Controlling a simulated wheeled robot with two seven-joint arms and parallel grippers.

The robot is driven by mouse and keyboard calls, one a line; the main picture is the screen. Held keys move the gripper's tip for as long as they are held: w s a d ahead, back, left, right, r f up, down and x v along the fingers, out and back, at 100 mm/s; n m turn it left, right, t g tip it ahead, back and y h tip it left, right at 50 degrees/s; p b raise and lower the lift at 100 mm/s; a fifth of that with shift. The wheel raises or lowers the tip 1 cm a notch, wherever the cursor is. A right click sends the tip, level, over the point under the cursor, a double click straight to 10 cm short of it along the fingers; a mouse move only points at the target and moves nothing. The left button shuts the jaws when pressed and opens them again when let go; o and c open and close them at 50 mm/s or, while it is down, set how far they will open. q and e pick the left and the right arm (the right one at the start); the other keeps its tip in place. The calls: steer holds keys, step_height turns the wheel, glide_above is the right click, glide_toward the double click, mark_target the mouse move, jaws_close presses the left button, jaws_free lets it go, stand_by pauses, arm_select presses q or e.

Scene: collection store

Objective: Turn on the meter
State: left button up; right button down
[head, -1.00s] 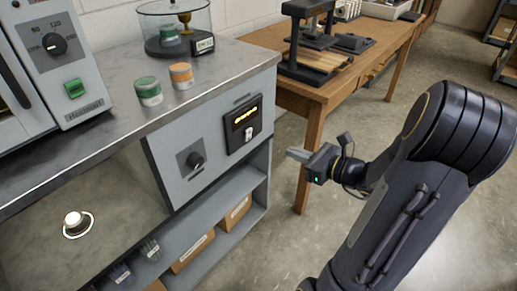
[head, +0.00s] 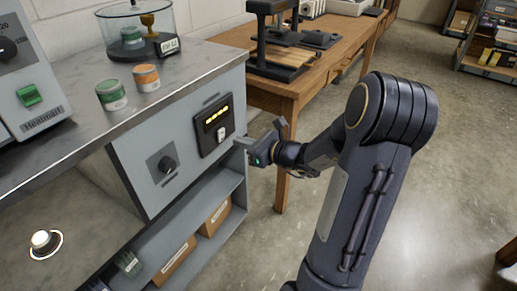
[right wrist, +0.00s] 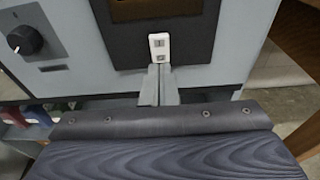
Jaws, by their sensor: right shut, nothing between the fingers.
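The switch also shows in the right wrist view (right wrist: 159,47), upright with two marked halves. My right gripper (head: 241,142) is shut and empty, just right of the panel in the head view. In the right wrist view its closed fingertips (right wrist: 160,70) point at the lower end of the switch; I cannot tell whether they touch. My left gripper is out of view.
A dark knob (head: 167,163) sits on the cabinet front left of the meter. Green (head: 111,95) and orange (head: 146,78) tins stand on the counter above. A wooden table (head: 290,95) stands behind my right gripper.

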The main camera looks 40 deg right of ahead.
mark_target(222, 133)
steer(key=w, duration=0.2)
steer(key=w+a, duration=0.1)
steer(key=w, duration=0.1)
steer(key=shift+r, duration=0.3)
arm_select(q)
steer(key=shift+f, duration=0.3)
